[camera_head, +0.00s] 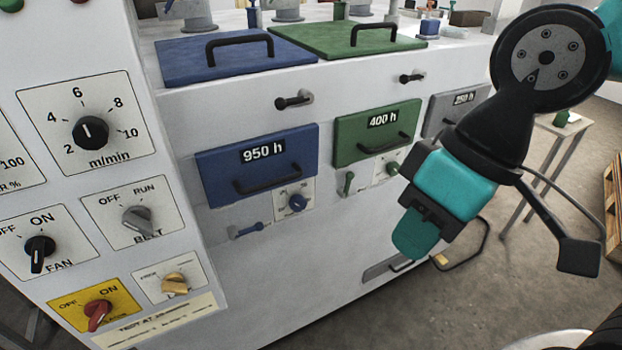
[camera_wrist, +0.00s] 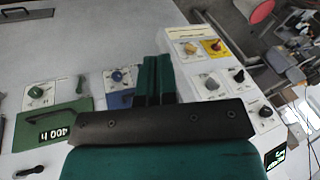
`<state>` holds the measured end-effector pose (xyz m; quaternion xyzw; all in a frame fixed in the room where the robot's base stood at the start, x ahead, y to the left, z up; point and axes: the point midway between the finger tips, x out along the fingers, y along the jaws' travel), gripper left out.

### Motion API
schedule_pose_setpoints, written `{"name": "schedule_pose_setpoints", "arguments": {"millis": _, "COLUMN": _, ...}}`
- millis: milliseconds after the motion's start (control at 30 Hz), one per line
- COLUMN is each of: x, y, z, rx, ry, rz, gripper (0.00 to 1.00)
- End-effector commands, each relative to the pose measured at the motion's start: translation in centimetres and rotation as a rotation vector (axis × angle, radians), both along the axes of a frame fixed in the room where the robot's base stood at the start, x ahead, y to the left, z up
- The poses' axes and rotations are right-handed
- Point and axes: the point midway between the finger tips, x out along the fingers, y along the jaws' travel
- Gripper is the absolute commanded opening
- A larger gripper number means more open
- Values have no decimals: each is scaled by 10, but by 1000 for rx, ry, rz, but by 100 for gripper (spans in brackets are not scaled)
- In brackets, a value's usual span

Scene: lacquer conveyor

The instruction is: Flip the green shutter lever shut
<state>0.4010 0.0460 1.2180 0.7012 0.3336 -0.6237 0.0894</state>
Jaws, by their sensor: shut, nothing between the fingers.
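The green shutter lever (camera_head: 348,183) is a small lever below the left part of the green 400 h door (camera_head: 350,152). It stands close to upright in the head view. My gripper (camera_head: 408,245) is shut and empty. In the head view it appears below and to the right of the lever, apart from it. In the wrist view the two green fingers (camera_wrist: 153,78) are together, to the right of the lever.
A green knob (camera_head: 393,168) sits right of the lever. The blue 950 h door (camera_head: 257,165), blue knob (camera_head: 297,202) and nearly level blue lever (camera_head: 247,231) are to the left. The switch panel (camera_head: 150,190) stands out at the left. A table (camera_head: 548,150) stands at the right.

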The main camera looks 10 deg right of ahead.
Motion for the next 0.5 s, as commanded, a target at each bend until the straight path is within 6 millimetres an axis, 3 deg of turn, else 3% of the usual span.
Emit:
{"name": "schedule_pose_setpoints", "arguments": {"millis": 367, "x": 3, "y": 0, "z": -4, "rx": -5, "ry": -4, "rz": -7, "gripper": 0}}
{"name": "schedule_pose_setpoints", "arguments": {"millis": 500, "x": 38, "y": -3, "z": -41, "rx": -69, "ry": -47, "rz": -74, "gripper": 0}}
